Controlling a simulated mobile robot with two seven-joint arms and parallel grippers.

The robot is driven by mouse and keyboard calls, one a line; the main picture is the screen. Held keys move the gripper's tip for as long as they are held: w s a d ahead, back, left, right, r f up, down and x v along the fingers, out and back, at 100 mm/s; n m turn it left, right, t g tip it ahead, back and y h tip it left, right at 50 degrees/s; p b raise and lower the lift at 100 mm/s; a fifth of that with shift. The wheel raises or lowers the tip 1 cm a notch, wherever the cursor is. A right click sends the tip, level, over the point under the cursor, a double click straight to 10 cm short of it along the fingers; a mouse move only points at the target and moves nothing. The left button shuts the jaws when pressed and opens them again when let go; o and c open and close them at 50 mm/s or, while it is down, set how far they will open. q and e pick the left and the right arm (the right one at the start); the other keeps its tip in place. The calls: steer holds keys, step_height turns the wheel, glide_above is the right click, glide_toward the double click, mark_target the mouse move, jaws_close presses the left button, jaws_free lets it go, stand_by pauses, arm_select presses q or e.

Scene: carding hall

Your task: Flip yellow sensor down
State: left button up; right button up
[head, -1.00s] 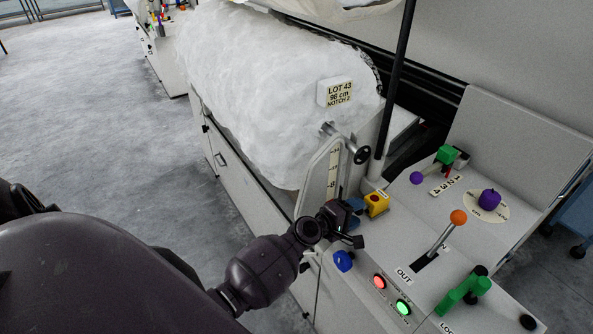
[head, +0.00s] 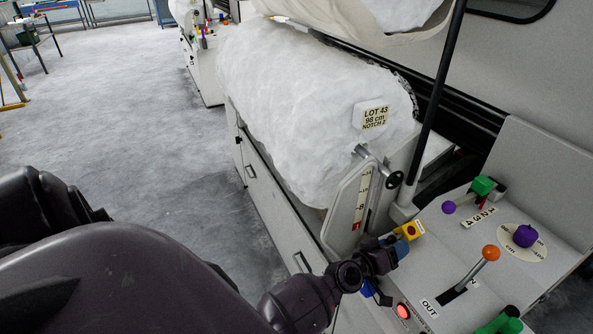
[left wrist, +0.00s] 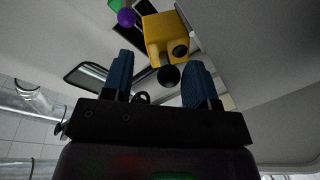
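The yellow sensor (head: 409,231) is a small yellow block on the pale control panel, near the foot of the scale plate. In the left wrist view the yellow sensor (left wrist: 160,32) shows dark round parts, including a black ball (left wrist: 168,76) between my fingers. My left gripper (head: 393,250) is just in front of the sensor. In the left wrist view the blue fingers of the left gripper (left wrist: 160,80) are apart, with a gap around the black ball; contact cannot be told. My right gripper is out of view.
An orange-knobbed lever (head: 490,253), a purple dial (head: 525,236), a green handle (head: 483,186) and a red light (head: 402,311) are close by on the panel. The grey floor (head: 110,130) at left is open.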

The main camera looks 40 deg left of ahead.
arm_select(q)
steer(key=m, duration=0.1)
steer(key=d+f+m+b, duration=0.1)
steer(key=m, duration=0.1)
steer(key=shift+s+d+t, duration=0.1)
steer(key=shift+s+t, duration=0.1)
steer(key=shift+t, duration=0.1)
steer(key=shift+s+d+f+m+b, duration=0.15)
steer(key=shift+d+f+m+b, duration=0.1)
steer(key=shift+m+b, duration=0.75)
steer(key=shift+s+d+f+m+t+b, duration=0.15)
steer(key=shift+f+m+t+b, duration=0.25)
steer(key=shift+m+b, duration=0.55)
steer(key=s+a, duration=0.2)
steer(key=s, duration=0.9)
steer(key=s+a+f+g+y+b, duration=0.1)
steer(key=s+a+f+g+b, duration=0.1)
steer(key=s+f, duration=0.4)
steer(key=s+a+f+g+y+b, duration=0.2)
steer(key=s+a+f+g, duration=0.2)
steer(key=s+f, duration=0.3)
steer(key=shift+s+a+f, duration=0.2)
steer(key=shift+s+a, duration=0.45)
steer(key=shift+a, duration=0.2)
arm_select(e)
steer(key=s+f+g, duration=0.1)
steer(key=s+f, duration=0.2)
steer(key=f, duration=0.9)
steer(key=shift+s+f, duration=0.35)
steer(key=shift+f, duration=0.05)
